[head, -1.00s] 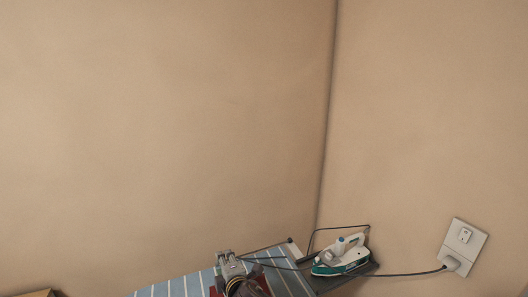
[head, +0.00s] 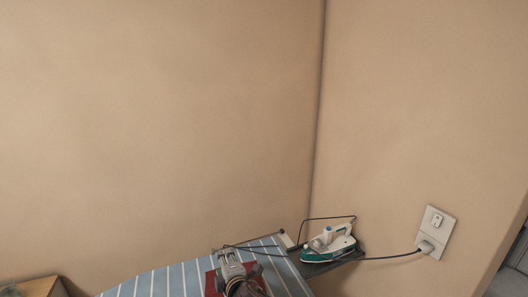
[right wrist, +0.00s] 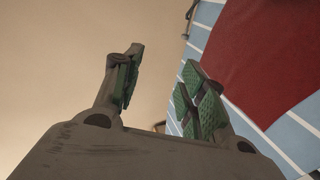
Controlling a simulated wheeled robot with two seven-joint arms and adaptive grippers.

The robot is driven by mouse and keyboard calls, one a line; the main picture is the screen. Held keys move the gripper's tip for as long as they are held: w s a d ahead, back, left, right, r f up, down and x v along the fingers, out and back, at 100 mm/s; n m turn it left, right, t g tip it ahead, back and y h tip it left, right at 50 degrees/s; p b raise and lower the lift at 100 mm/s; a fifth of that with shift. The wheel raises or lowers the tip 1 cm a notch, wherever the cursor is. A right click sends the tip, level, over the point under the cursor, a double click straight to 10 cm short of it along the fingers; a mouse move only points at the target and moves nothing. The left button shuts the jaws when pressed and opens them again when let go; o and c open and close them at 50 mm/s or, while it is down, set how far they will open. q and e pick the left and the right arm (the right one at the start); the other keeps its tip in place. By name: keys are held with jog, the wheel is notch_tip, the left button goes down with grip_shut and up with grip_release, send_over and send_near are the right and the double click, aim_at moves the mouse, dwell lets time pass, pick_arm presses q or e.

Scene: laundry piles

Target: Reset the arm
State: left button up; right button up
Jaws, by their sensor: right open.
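My right gripper (head: 229,256) is at the bottom of the head view, above the blue-and-white striped ironing board (head: 140,287). In the right wrist view its two green-padded fingers (right wrist: 163,75) are spread apart with nothing between them. A red cloth (right wrist: 270,60) lies on the board beside the fingers. In the head view the cloth (head: 211,284) is partly hidden by my right arm. My left gripper does not show.
A white and green iron (head: 329,245) sits on the rest at the board's right end, its cord running to a wall socket (head: 435,231). Beige walls meet in a corner behind the board. A wooden surface (head: 30,288) shows at the lower left.

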jog(key=s+d+f+m+g+h, duration=0.2)
jog(key=s+d+f+m+g, duration=0.15)
jog(key=s+d+m, duration=0.65)
jog(key=s+d+f+m+g+h, duration=0.2)
jog(key=s+d+f+m, duration=0.15)
jog(key=s+d, duration=0.7)
jog(key=s+d+f+m+g+h, duration=0.3)
jog(key=s+d+m, duration=0.35)
jog(key=d, duration=0.75)
notch_tip(320, 180, down, 39)
jog(key=s+d+g+y+b, duration=0.1)
jog(key=s+d+g+b, duration=0.1)
jog(key=b, duration=0.3)
pick_arm(q)
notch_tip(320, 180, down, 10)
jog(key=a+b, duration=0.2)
jog(key=b, duration=0.3)
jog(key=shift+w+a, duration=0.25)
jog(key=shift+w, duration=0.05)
pick_arm(e)
jog(key=s+d+f, duration=0.2)
jog(key=s+f, duration=0.9)
jog(key=f, duration=0.1)
jog(key=s+d+f+n, duration=0.1)
jog(key=s+d+f, duration=0.2)
jog(key=s+f, duration=0.8)
notch_tip(320, 180, down, 2)
jog(key=shift+d+f+g, duration=0.15)
jog(key=shift+g, duration=0.2)
